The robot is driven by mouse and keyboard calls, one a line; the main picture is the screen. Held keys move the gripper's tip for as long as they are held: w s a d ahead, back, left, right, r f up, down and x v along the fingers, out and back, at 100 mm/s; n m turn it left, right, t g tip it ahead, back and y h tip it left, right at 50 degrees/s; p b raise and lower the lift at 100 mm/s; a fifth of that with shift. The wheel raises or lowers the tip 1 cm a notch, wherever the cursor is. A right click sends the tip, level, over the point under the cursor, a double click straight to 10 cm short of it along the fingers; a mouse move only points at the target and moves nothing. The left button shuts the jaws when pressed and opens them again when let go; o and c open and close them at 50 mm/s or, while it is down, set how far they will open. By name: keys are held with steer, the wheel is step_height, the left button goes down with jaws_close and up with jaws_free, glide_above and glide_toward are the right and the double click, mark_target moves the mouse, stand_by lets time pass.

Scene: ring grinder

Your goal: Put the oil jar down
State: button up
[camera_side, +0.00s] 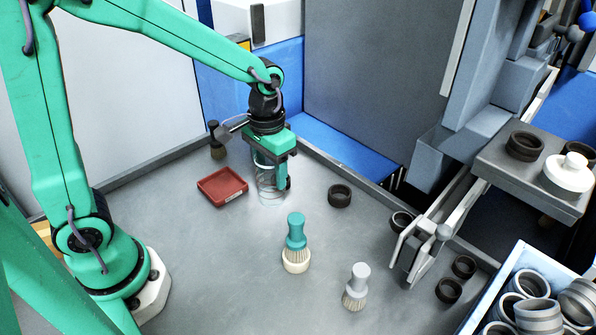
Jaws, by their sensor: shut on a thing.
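The oil jar (269,189) is a clear, see-through vessel and looks upright. My gripper (271,165) points down and is shut on its upper part. The jar is just right of a shallow red tray (222,187) and apart from it. Its base is at or very near the grey table top (190,235); I cannot tell whether it touches. The gripper hides part of the jar's top.
A dark ring (340,195) lies right of the jar. A teal-handled brush (296,243) and a grey-handled brush (356,287) stand in front. A dark-handled brush (217,141) stands behind the tray. A bin of rings (509,262) is at lower right.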

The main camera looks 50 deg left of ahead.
mark_target(272, 195)
steer(key=shift+f, duration=3.65)
steer(key=shift+f, duration=0.1)
steer(key=o, duration=1)
step_height(272, 195, up, 12)
steer(key=shift+r, duration=0.15)
